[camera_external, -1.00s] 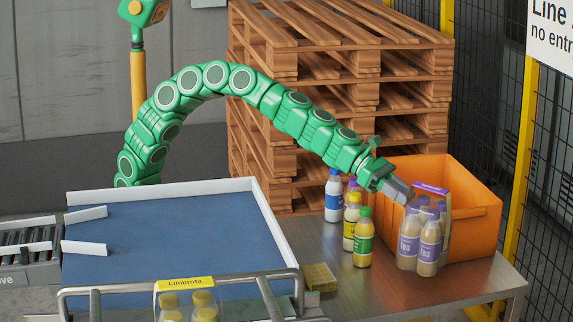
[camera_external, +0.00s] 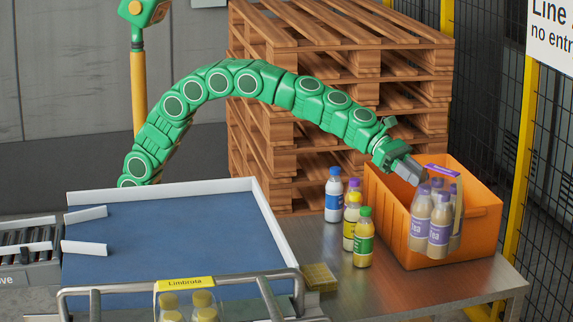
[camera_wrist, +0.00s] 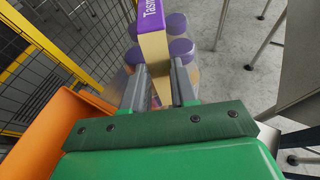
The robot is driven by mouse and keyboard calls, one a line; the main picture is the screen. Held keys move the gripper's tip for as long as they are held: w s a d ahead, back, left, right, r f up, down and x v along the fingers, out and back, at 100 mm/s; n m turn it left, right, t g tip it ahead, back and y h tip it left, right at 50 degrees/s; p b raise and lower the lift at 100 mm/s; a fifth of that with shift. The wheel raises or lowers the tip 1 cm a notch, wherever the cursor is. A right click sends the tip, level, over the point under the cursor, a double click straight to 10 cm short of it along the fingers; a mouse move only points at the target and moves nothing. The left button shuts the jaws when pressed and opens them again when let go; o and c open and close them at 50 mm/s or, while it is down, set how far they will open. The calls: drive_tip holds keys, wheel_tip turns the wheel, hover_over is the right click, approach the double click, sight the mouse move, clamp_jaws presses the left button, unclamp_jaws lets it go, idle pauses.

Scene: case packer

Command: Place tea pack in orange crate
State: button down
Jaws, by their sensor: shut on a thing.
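The tea pack (camera_external: 440,227) is a group of bottles with purple caps and purple "Tea" labels, under a purple-topped carrier. My gripper (camera_external: 415,176) is shut on the tea pack's carrier and holds it up in front of the orange crate's near wall, overlapping it in the picture. In the wrist view the carrier of the tea pack (camera_wrist: 154,45) sits between the fingers of my gripper (camera_wrist: 160,85), with purple caps on both sides. The orange crate (camera_external: 480,232) stands on the metal table; it also shows at the left of the wrist view (camera_wrist: 50,125). The crate's inside is mostly hidden.
Several loose bottles, including a green-labelled one (camera_external: 363,240) and a blue-labelled one (camera_external: 333,197), stand left of the crate. A small yellow item (camera_external: 320,277) lies by the blue tray (camera_external: 170,235). Wooden pallets (camera_external: 330,100) and a yellow-framed fence (camera_external: 522,150) stand behind.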

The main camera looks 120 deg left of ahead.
drive_tip(key=s+a+r, duration=0.3)
drive_tip(key=s+a, duration=0.1)
drive_tip(key=a, duration=0.5)
drive_tip(key=s+a+r, duration=0.4)
drive_tip(key=s+a, duration=0.1)
drive_tip(key=a, duration=0.5)
drive_tip(key=s+a+f+n+y, duration=0.2)
drive_tip(key=s+a+n+y, duration=0.1)
drive_tip(key=s+a, duration=1.1)
wheel_tip(320, 180, down, 17)
drive_tip(key=s+d, duration=0.1)
drive_tip(key=shift+f, duration=0.2)
drive_tip(key=shift+d+f, duration=0.1)
drive_tip(key=shift+f, duration=0.05)
drive_tip(key=c, duration=0.9)
unclamp_jaws()
